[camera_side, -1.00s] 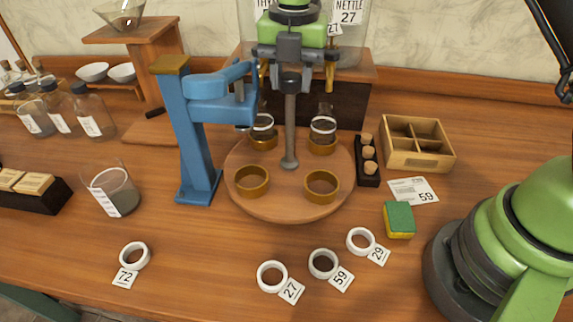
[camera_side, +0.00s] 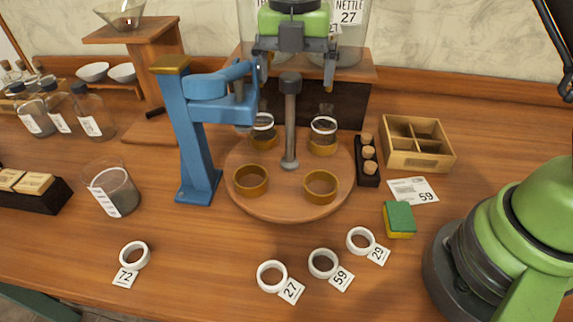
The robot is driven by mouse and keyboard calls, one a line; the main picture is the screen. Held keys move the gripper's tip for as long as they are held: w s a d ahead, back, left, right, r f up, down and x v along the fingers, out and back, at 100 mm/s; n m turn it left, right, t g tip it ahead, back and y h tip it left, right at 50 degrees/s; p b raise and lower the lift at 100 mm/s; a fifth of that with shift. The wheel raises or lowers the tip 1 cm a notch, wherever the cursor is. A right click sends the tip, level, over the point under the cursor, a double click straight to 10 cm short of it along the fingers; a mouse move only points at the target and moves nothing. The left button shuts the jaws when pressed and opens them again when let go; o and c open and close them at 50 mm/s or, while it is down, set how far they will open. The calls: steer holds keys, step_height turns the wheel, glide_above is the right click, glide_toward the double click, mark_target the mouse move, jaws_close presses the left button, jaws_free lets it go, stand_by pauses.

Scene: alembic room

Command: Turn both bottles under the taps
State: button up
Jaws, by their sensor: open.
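A round wooden turntable (camera_side: 286,205) carries several brass cups, including front-left (camera_side: 251,181) and front-right (camera_side: 320,187). A clear bottle with a white band (camera_side: 263,123) stands in the back-left cup; a similar bottle (camera_side: 324,126) stands in the back-right cup. A grey post with a dark knob (camera_side: 290,83) rises from the middle of the turntable. My gripper (camera_side: 294,74) is open and empty, with its fingers spread to either side of the knob in the picture. How far it stands from the knob is unclear. The fingers largely cover the taps behind.
A blue stand (camera_side: 192,135) reaches an arm over the turntable's left side. A dark-fronted wooden shelf with big jars is behind. A cork rack (camera_side: 367,160), a divided wooden box (camera_side: 417,145) and a sponge (camera_side: 399,220) lie right. White rings with number tags lie in front.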

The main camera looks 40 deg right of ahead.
steer(key=r, duration=0.2)
steer(key=a+r, duration=0.1)
steer(key=r, duration=0.2)
steer(key=shift+s+a+r, duration=0.1)
steer(key=shift+a+r, duration=0.1)
steer(key=shift+r, duration=0.15)
steer(key=shift+d, duration=0.15)
steer(key=shift+s+d+r, duration=0.1)
steer(key=shift+r, duration=0.05)
steer(key=s+d+r+m+t+y, duration=0.1)
steer(key=s+d+r+m+t, duration=0.1)
steer(key=s+r+m, duration=0.35)
steer(key=s+d+r+m+t+y, duration=0.1)
steer(key=s+d+r+m+t, duration=0.15)
steer(key=s+m, duration=0.6)
steer(key=s+f+m+t, duration=0.1)
steer(key=s+m, duration=0.3)
steer(key=m, duration=0.4)
steer(key=s+d+f+m+t, duration=0.1)
steer(key=s+m, duration=0.3)
steer(key=m, duration=0.5)
steer(key=shift+f+t, duration=0.25)
steer(key=shift+t, duration=0.1)
